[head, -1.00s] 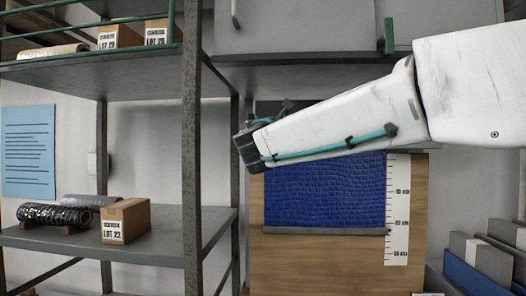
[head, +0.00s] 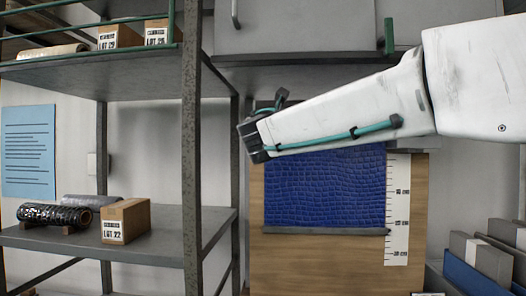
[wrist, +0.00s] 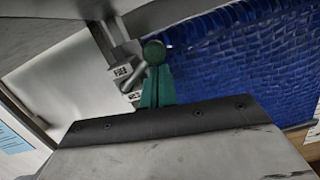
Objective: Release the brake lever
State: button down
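My gripper (wrist: 158,82) shows in the wrist view as two green fingers close together above a dark bolted edge. They look shut, with nothing visible between them. A round green knob (wrist: 153,52) appears at their tips, possibly the brake lever's end; I cannot tell whether they touch. Small grey metal parts lie just left of it. In the head view, the dark end of my arm (head: 252,140) is beside the shelf post, above the left top of the blue textured panel (head: 325,190). No brake lever is clearly recognisable there.
A metal shelf (head: 150,240) at left holds a carton (head: 126,221) and a dark patterned roll (head: 55,215). A grey cabinet (head: 300,25) with a green upright handle (head: 389,36) is above. A white ruler (head: 397,210) stands right of the panel. Grey boxes (head: 485,258) stand at lower right.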

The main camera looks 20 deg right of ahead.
jog(key=f+v, duration=0.1)
jog(key=v, duration=0.9)
jog(key=f+v, duration=0.2)
jog(key=v, duration=0.9)
jog(key=shift+w+d+f, duration=0.25)
jog(key=shift+w+f, duration=0.05)
jog(key=shift+f, duration=0.05)
